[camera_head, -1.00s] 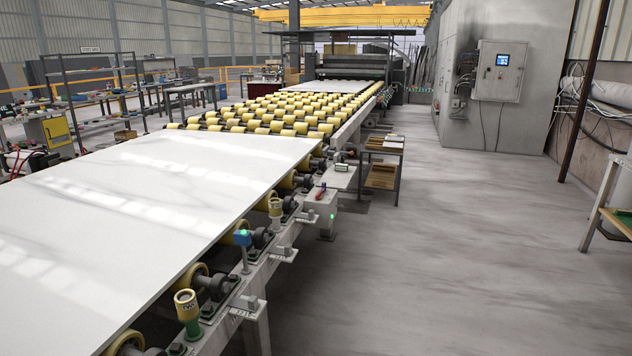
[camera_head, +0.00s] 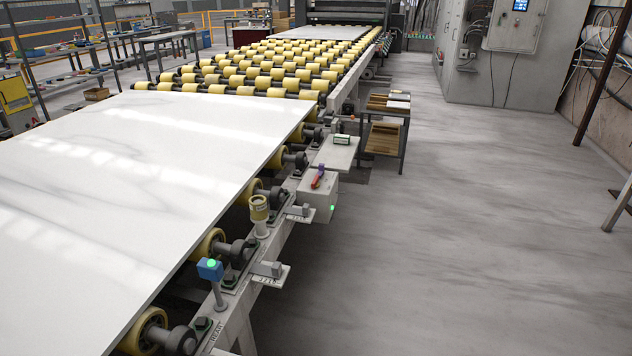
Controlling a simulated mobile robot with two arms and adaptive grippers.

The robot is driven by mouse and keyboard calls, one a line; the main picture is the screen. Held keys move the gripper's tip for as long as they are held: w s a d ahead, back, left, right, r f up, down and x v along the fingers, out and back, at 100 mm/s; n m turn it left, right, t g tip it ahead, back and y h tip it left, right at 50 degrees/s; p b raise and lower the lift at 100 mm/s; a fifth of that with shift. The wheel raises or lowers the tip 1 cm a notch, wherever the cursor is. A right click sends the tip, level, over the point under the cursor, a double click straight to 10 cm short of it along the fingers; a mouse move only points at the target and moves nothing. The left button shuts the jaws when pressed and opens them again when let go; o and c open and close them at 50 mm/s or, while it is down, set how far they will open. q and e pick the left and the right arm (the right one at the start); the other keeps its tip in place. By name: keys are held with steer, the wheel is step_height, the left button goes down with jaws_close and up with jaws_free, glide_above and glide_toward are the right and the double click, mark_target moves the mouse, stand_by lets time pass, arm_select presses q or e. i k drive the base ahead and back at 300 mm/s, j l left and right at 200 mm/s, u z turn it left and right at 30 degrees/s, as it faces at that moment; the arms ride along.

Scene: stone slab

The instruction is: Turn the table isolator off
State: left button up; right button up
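The table isolator appears to be the grey box (camera_head: 318,197) on the right side rail of the roller table (camera_head: 243,318). A red handle (camera_head: 318,177) sits on top of the box, tilted, with a small purple part at its upper end. A small green light (camera_head: 332,208) shows on the box's right face. Whether the handle is in its on or off position cannot be told. Neither of my grippers shows in the head view.
A large white slab (camera_head: 130,180) covers the near rollers. A blue sensor with a green light (camera_head: 210,268) and a yellow-topped post (camera_head: 260,212) stand along the rail. A small shelf stand (camera_head: 385,130) is beyond the box. The floor (camera_head: 450,250) to the right is clear.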

mark_target(314, 184)
steer(key=u, duration=0.9)
steer(key=i+l+u, duration=0.25)
steer(key=l+u, duration=0.3)
steer(key=i+l+u, duration=0.1)
steer(key=l+u, duration=0.15)
steer(key=l, duration=0.15)
steer(key=l+u, duration=0.25)
steer(key=l, duration=0.15)
steer(key=i, duration=0.05)
